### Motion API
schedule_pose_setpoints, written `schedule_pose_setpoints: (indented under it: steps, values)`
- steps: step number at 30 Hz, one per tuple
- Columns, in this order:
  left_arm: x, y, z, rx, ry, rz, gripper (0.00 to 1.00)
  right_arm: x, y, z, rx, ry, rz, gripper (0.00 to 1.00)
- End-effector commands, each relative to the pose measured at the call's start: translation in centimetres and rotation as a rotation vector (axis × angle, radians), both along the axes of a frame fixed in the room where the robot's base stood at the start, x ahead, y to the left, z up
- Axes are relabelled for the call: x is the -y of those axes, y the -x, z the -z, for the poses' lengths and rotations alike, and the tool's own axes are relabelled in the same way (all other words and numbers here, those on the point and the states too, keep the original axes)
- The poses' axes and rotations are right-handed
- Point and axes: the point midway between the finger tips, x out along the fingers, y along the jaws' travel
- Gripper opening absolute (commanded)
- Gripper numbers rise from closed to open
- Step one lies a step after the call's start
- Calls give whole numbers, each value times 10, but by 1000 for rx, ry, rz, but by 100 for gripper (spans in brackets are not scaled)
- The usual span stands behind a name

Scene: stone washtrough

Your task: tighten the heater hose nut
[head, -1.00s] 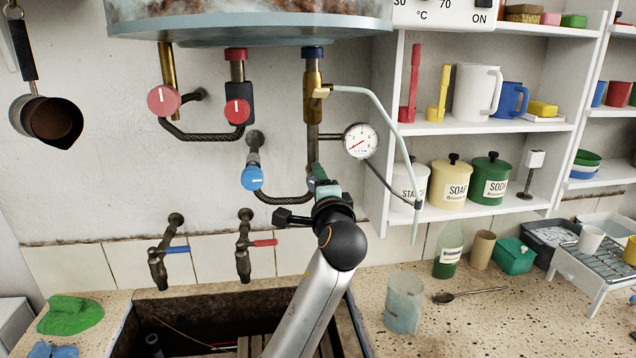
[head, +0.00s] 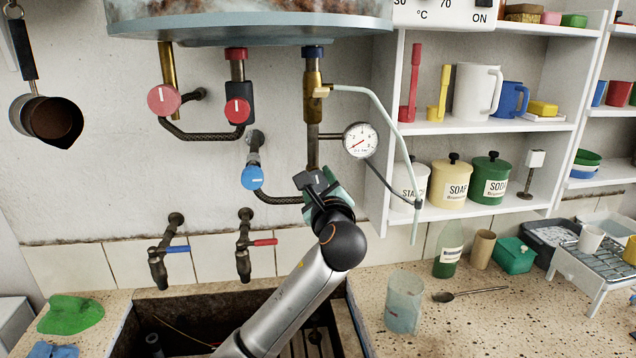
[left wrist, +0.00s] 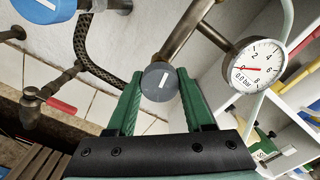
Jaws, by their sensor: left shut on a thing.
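The heater hose nut is the round grey cap with a white mark (left wrist: 160,82) in the left wrist view, at the lower end of the pipe below the heater (head: 312,140). The braided hose (head: 272,198) runs from the blue-knobbed valve (head: 252,177) towards it. My left gripper (head: 318,183) is at this pipe end. In the left wrist view its green fingers (left wrist: 160,88) stand on either side of the nut, shut on it. In the head view the gripper hides the nut. My right gripper is not in view.
A pressure gauge (head: 360,140) and a pale thin hose (head: 385,108) are close on the right. The heater (head: 250,22) hangs above. Two taps (head: 242,250) stand out from the wall at left over the trough (head: 190,312). A cloudy beaker (head: 403,303) stands on the right counter.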

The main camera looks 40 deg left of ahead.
Motion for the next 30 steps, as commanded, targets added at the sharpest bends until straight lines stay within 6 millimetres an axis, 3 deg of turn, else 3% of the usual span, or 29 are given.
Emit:
schedule_pose_setpoints:
  steps: [12, 29, 30]
  values:
    - [0, 0, 0, -149, -121, 0, 0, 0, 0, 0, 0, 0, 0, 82]
    - [0, 0, 0, -173, -138, 0, 0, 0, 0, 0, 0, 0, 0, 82]
    - [0, 0, 0, -173, -138, 0, 55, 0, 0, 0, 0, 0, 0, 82]
